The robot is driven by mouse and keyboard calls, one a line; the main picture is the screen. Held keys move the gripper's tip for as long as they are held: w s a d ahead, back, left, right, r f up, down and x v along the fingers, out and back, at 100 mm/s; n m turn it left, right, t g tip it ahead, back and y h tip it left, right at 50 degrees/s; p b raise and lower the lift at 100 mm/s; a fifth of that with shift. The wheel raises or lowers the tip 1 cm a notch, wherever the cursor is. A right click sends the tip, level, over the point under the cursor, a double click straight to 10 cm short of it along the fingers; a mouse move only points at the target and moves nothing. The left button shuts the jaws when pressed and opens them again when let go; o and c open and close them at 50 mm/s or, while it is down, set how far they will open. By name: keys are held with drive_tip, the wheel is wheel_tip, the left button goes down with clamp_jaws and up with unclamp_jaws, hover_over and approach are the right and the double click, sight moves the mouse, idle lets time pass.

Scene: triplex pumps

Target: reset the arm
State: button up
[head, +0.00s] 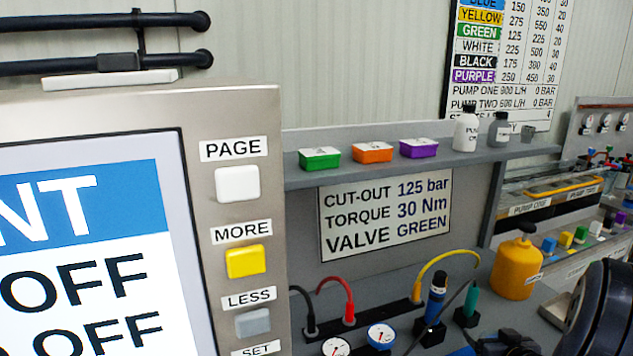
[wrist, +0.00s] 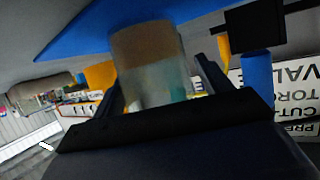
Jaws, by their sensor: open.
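My gripper (wrist: 160,78) shows in the wrist view as dark fingers on either side of the middle, spread apart and open. A blurred brownish-grey cylinder (wrist: 152,62) shows between the fingers; I cannot tell whether it is between them or beyond them. The wrist view is upside down, with the sign (wrist: 298,98) inverted at its right. In the head view I cannot make out the gripper; a dark rounded shape (head: 602,308) at the lower right may be part of my arm.
A panel (head: 235,120) with a screen and buttons fills the head view's left. A shelf (head: 400,166) holds green (head: 320,158), orange (head: 372,152) and purple (head: 419,148) boxes and bottles. Below are gauges (head: 381,335), a yellow jug (head: 515,265) and cables (head: 440,262).

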drive_tip(key=shift+s+r, duration=0.1)
drive_tip(key=shift+r, duration=1.45)
drive_tip(key=shift+f, duration=0.1)
